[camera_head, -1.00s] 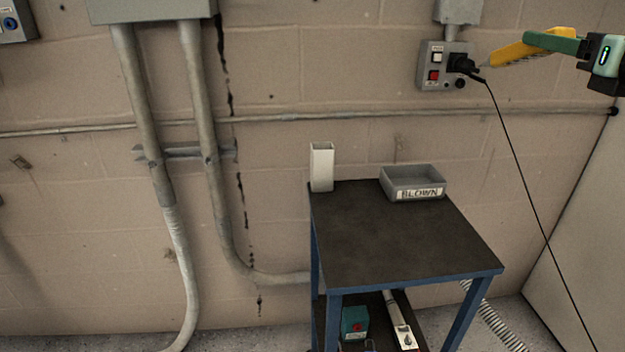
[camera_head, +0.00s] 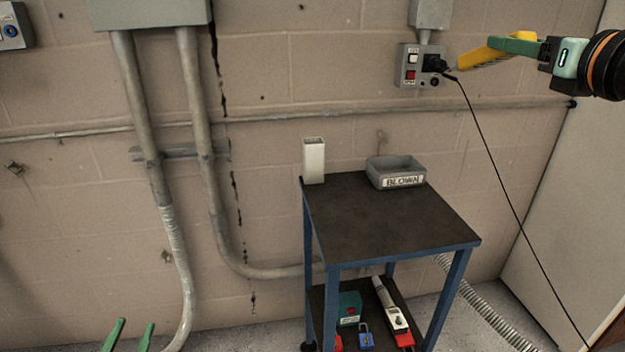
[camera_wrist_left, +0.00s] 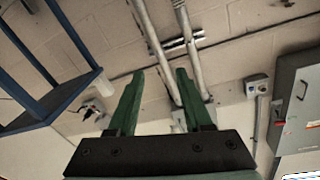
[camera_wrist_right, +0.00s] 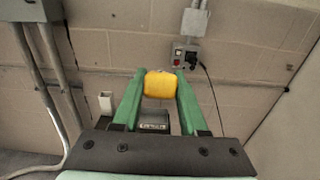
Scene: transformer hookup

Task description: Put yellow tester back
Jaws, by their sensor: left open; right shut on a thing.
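The yellow tester (camera_head: 484,57) is at the upper right of the head view, in front of the wall, with its thin tip pointing left. My right gripper (camera_head: 500,45) is shut on it. In the right wrist view the tester (camera_wrist_right: 160,84) sits between the two green fingertips. My left gripper (camera_head: 131,328) is open and empty at the lower left of the head view; its spread fingers also show in the left wrist view (camera_wrist_left: 160,75). An upright white open-topped holder (camera_head: 313,162) stands at the back left corner of the cart top; its inside is hardly visible.
The cart (camera_head: 390,225) has a mostly bare dark top with a grey bin (camera_head: 395,172) marked BLOWN at the back. Its lower shelf holds a white device (camera_head: 390,306) and a blue padlock (camera_head: 366,336). A wall switch box (camera_head: 420,65) has a hanging black cable.

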